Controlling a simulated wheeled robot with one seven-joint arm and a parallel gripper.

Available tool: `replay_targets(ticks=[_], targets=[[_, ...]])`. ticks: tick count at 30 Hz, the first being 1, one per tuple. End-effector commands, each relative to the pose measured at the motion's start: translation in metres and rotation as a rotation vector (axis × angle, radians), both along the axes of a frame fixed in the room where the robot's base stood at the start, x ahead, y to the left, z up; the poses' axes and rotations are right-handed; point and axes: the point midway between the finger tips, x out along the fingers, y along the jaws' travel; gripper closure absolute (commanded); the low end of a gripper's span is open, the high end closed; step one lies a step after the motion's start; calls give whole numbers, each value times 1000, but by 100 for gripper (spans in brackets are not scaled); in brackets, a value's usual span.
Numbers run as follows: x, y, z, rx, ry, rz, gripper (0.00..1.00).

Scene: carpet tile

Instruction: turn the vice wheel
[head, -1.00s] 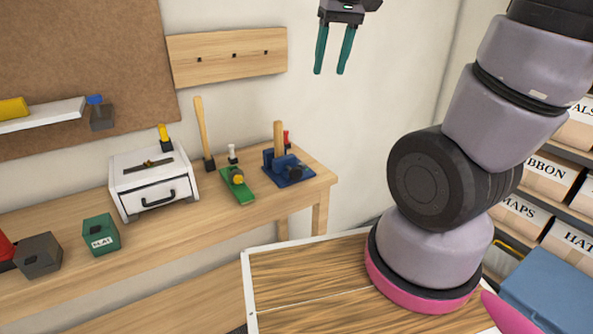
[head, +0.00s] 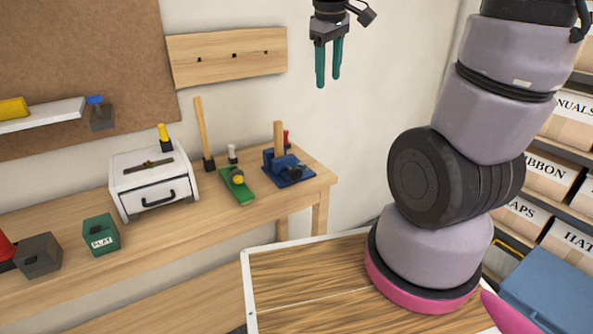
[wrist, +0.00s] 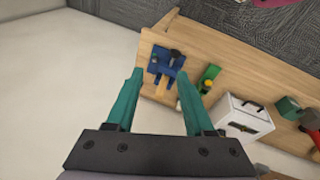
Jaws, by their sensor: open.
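The blue vice (head: 284,168) stands at the right end of the wooden workbench, with a wooden piece (head: 279,138) upright at it. A dark round part (head: 295,172), which looks like its wheel, is on its front right side. The vice also shows in the wrist view (wrist: 166,65), ahead of the fingers. My gripper (head: 328,80) is open and empty, with two teal fingers pointing down, high above the bench and to the right of the vice. In the wrist view the gripper (wrist: 158,88) has a wide gap between its fingers.
A green block with a yellow knob (head: 237,181) lies left of the vice, near a tall wooden handle (head: 203,130). A white drawer box (head: 155,182) and a green box (head: 101,234) stand further left. A pegboard rail (head: 228,56) is on the wall.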

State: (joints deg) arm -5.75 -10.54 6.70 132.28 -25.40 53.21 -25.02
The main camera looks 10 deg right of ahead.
Motion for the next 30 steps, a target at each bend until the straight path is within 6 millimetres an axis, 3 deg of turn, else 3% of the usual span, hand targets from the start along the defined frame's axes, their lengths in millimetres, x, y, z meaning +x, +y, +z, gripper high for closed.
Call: replay_targets(ticks=[5,12,18,24,30], targets=[[34,14,-44,-146,120,279,47],[80,48,-132,-344,317,798,47],[99,75,-197,-432,429,1137,47],[104,86,-225,-462,470,1273,47],[106,78,-245,-463,474,1279,47]])
